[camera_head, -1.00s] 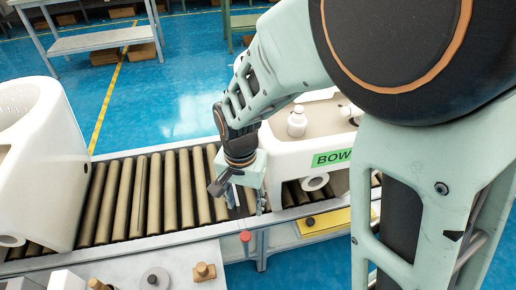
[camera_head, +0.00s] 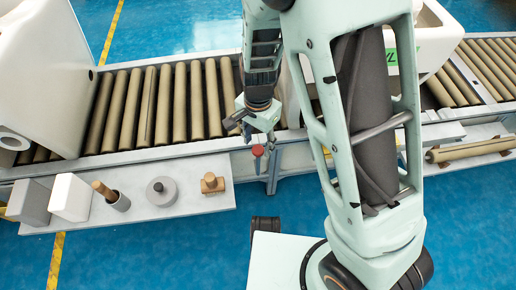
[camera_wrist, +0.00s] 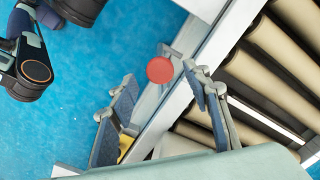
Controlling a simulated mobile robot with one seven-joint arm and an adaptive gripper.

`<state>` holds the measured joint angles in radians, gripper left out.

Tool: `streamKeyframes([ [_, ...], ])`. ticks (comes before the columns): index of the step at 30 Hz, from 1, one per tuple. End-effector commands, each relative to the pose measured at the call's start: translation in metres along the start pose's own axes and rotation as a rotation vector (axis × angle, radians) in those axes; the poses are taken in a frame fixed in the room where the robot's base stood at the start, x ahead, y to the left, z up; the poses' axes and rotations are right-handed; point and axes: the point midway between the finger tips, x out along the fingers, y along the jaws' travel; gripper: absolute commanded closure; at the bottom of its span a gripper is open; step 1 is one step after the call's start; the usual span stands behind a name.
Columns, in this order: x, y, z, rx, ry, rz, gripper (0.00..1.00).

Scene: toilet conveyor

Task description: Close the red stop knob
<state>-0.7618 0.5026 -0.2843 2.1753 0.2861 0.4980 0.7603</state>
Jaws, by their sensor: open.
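The red stop knob (camera_head: 257,150) is a small round red button on the front rail of the roller conveyor, at the middle of the head view. In the wrist view the red knob (camera_wrist: 160,70) lies beyond the fingertips, in the gap between them. My gripper (camera_head: 259,137) is just above and behind the knob in the head view. Its two fingers (camera_wrist: 157,97) are spread apart with nothing between them. I cannot tell whether a finger touches the knob.
The roller conveyor (camera_head: 165,105) runs behind, carrying white toilets (camera_head: 35,75). A grey shelf (camera_head: 150,212) at left holds a grey disc (camera_head: 161,190), a brown wooden piece (camera_head: 211,183) and white blocks (camera_head: 70,197). The blue floor in front is mostly clear.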

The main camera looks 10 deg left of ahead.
Motion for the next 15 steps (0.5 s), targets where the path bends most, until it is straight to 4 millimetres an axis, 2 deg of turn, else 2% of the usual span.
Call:
streamKeyframes([
  [1,0.011,0.001,0.0,0.001,-0.001,0.002,0.56],
  [6,0.023,0.0,0.0,0.001,0.0,0.001,0.56],
  [15,0.025,0.0,0.0,0.0,0.0,0.0,0.56],
])
